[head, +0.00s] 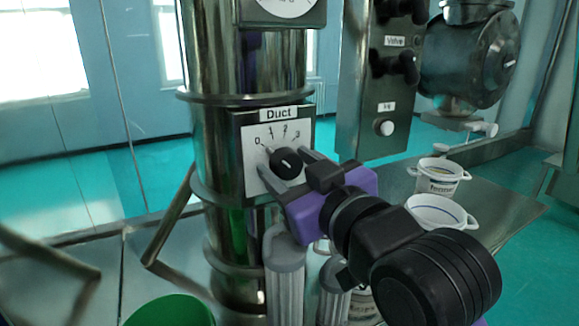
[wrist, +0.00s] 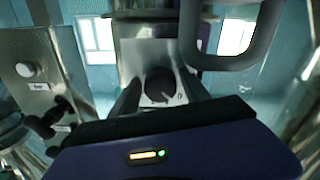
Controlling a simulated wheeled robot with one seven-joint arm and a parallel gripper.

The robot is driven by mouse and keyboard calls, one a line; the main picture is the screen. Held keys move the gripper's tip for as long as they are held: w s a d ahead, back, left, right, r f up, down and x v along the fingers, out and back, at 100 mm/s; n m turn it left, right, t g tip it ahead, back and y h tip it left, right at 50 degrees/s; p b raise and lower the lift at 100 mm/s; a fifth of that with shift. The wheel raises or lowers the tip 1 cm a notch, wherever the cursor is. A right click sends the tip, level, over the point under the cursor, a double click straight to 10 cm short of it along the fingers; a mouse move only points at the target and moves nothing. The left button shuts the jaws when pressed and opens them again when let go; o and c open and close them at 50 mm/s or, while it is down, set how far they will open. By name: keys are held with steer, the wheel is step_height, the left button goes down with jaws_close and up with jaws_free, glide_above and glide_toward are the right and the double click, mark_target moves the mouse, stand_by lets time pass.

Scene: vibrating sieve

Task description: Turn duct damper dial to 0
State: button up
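The duct damper dial (head: 286,165) is a round black knob on a white plate (head: 252,158) under the label "Duct". The plate's scale runs from 0 at left through 1 and 2 to 3 at right. A short white mark on the knob slants between upper left and lower right; the exact reading is hard to tell. My gripper (head: 284,160) is open, with one finger on either side of the knob. The wrist view also shows the knob (wrist: 160,83) between the fingers, with gaps beside it. Contact is not visible.
The plate is on a shiny metal column (head: 212,150), with another gauge (head: 284,8) above. A switch panel (head: 375,90) stands to the right. White pots (head: 440,172) sit on a metal table (head: 500,205), and a green bowl (head: 170,312) is at lower left.

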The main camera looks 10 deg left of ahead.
steer(key=shift+o, duration=0.3)
steer(key=b+v, duration=0.1)
steer(key=v, duration=0.6)
steer(key=shift+s+d, duration=0.25)
steer(key=shift+s, duration=0.1)
